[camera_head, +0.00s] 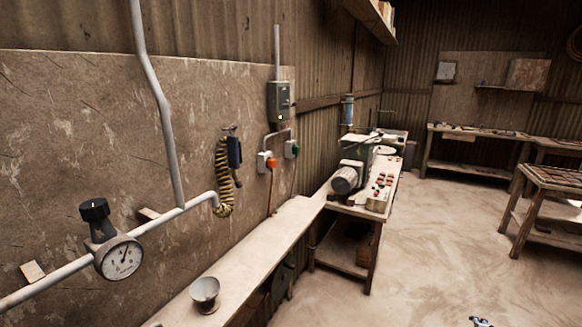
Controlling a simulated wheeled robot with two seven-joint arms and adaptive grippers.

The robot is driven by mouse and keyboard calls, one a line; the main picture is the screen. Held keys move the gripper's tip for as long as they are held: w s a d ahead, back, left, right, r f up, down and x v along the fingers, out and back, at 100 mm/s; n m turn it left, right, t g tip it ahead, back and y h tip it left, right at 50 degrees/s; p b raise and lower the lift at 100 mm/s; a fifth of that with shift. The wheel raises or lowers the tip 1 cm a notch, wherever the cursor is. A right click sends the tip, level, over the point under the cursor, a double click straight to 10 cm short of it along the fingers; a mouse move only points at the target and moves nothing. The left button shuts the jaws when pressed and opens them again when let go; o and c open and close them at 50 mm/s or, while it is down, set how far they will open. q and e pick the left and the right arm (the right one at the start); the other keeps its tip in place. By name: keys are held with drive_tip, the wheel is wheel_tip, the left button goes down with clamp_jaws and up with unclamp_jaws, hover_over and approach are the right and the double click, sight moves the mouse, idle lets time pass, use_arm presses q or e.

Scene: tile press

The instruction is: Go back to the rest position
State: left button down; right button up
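A small dark and pale part (480,321) pokes up at the bottom edge, right of centre, over the floor. It looks like the tip of my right gripper, but it is mostly cut off by the frame. I cannot tell whether it is open or shut, or whether it holds anything. My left gripper is not in view.
A narrow wall bench (255,250) carries a metal cup (205,294). A pipe with a pressure gauge (120,258) runs along the left wall. A machine (365,165) stands on a table further back. A wooden table (550,180) is at right. The floor (430,250) between is clear.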

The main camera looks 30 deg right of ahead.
drive_tip(key=s+d+m+g, duration=0.1)
drive_tip(key=s+d+g, duration=0.1)
drive_tip(key=s, duration=0.6)
drive_tip(key=s+a+f+m+y, duration=0.1)
drive_tip(key=s+a+f, duration=0.2)
drive_tip(key=a+f, duration=0.8)
drive_tip(key=s+a+f+y, duration=0.25)
drive_tip(key=a+f, duration=0.55)
drive_tip(key=a, duration=0.4)
drive_tip(key=s+a+f+m+y, duration=0.1)
drive_tip(key=a+f, duration=0.3)
drive_tip(key=a, duration=1.1)
drive_tip(key=s+a+f+y, duration=0.1)
drive_tip(key=a+f, duration=0.3)
drive_tip(key=a, duration=1.1)
drive_tip(key=s+a+f+m+g+y, duration=0.1)
drive_tip(key=s+a+f+y, duration=0.1)
drive_tip(key=a, duration=1.3)
wheel_tip(320, 180, down, 2)
drive_tip(key=shift+a+f+m+y, duration=0.25)
drive_tip(key=shift+a+m+y, duration=0.05)
drive_tip(key=shift+y, duration=0.15)
